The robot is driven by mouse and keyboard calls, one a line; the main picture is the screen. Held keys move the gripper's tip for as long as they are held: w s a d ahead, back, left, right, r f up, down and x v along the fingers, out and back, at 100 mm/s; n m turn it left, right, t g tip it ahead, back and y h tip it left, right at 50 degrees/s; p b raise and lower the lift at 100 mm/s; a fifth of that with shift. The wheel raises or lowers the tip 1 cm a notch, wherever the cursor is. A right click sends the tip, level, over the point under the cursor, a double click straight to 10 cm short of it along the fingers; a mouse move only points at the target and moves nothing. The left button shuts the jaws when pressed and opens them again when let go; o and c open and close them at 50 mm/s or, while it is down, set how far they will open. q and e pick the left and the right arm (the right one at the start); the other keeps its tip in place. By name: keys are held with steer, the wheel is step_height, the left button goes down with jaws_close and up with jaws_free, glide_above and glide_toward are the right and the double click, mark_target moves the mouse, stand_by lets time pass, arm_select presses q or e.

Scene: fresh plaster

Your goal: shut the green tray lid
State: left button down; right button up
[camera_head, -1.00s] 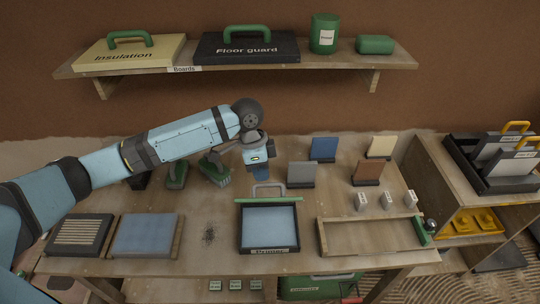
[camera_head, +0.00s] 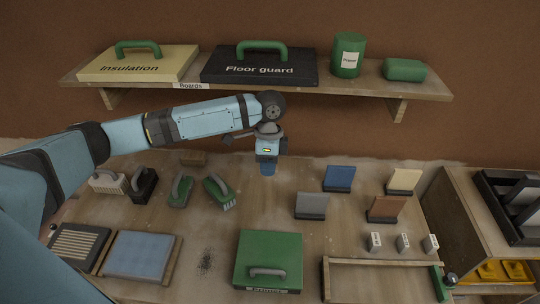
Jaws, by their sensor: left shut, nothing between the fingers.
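The green tray lid (camera_head: 270,252) lies flat over the tray, covering its inside. My right gripper is not in view.
Brushes (camera_head: 218,192) stand left of my gripper, and coloured sample cards (camera_head: 338,178) stand to its right. A wooden frame (camera_head: 385,262) lies right of the tray, a blue pad (camera_head: 142,255) to its left. A shelf (camera_head: 410,92) with boards hangs behind.

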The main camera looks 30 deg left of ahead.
arm_select(q)
steer(key=x, duration=0.5)
steer(key=shift+w+f, duration=0.15)
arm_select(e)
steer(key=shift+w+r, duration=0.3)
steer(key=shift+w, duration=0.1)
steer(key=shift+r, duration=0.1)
